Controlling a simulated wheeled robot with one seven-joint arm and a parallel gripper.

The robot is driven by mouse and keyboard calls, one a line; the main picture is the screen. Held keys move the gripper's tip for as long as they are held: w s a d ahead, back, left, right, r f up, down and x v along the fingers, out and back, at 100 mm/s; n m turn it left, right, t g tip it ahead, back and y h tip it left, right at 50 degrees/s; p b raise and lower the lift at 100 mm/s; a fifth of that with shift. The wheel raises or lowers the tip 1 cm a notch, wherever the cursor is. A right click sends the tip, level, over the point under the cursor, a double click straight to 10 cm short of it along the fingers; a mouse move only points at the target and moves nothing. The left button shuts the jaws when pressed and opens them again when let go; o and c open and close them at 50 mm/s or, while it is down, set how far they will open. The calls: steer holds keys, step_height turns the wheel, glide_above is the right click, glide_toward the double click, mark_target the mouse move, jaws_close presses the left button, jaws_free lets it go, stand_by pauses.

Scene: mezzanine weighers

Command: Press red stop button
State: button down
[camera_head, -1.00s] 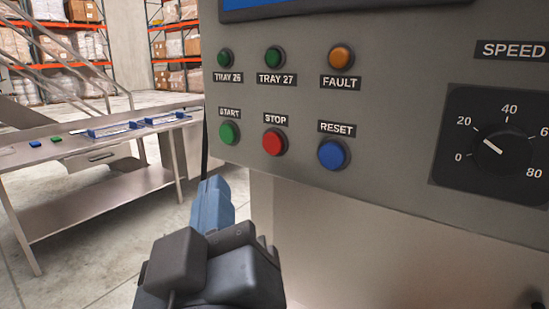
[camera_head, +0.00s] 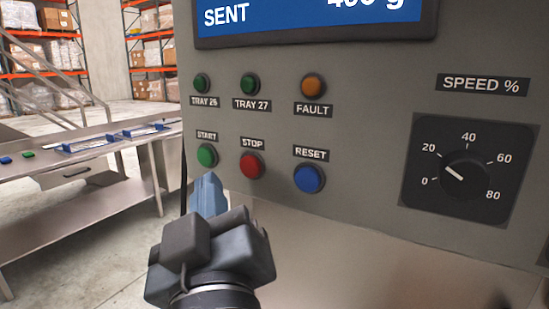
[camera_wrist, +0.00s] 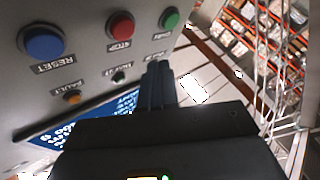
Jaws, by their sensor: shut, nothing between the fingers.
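The red stop button (camera_head: 252,165) sits on the grey control panel (camera_head: 380,215), under a STOP label, between the green start button (camera_head: 207,155) and the blue reset button (camera_head: 309,178). My gripper (camera_head: 208,182) is shut and empty, its blue fingers in front of the panel's lower left part, below the start button in the picture. In the wrist view the stop button (camera_wrist: 120,24) shows upside down near the top, and my fingertips (camera_wrist: 158,68) appear below and right of it. I see no contact with the button.
Green tray lamps (camera_head: 250,84) and an orange fault lamp (camera_head: 313,87) sit above the buttons. A speed dial (camera_head: 465,172) is to the right and a blue screen (camera_head: 310,14) above. A metal table (camera_head: 90,190) with trays stands at left.

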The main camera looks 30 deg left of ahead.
mark_target(250, 167)
steer(key=shift+w+d+p, duration=0.15)
steer(key=shift+w+p, duration=0.5)
steer(key=shift+w, duration=1.35)
steer(key=shift+w, duration=0.2)
stand_by(0.4)
steer(key=shift+w, duration=0.25)
steer(key=shift+w+d+p, duration=0.1)
steer(key=shift+w+p, duration=0.2)
steer(key=shift+w, duration=0.1)
stand_by(0.9)
steer(key=shift+s, duration=0.8)
steer(key=shift+b, duration=0.3)
